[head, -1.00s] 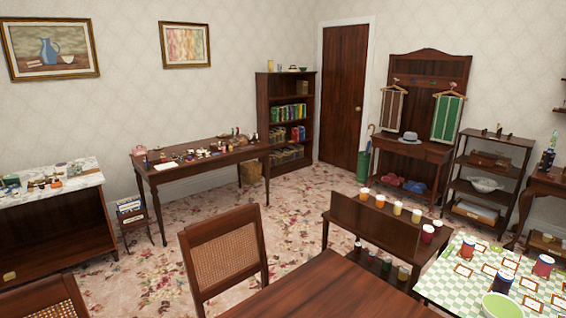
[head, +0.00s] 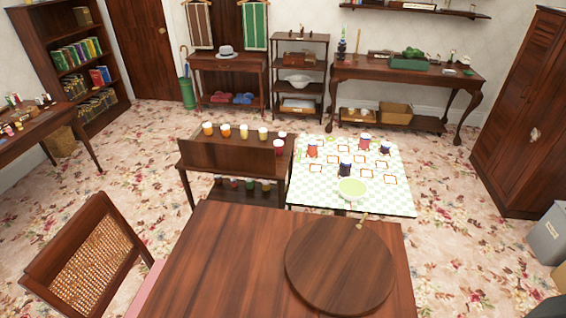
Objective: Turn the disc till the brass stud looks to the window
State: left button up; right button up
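A round dark wooden disc (head: 338,268) lies flat on the wooden table (head: 215,255) at the bottom of the head view. A small brass-coloured stud (head: 362,220) stands at the disc's far rim, slightly right of its middle, on the side facing the checked table. No window shows in this view. Neither of my grippers is in view.
A cane-backed chair (head: 88,262) stands left of the table. A wardrobe (head: 520,120) stands at right. The wooden table is bare around the disc.

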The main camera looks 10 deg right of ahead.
aim_at(341, 267)
jog(key=i+j+z, duration=0.1)
jog(key=j+z, duration=0.75)
jog(key=j, duration=0.2)
jog(key=j+z, duration=0.4)
jog(key=j, duration=0.15)
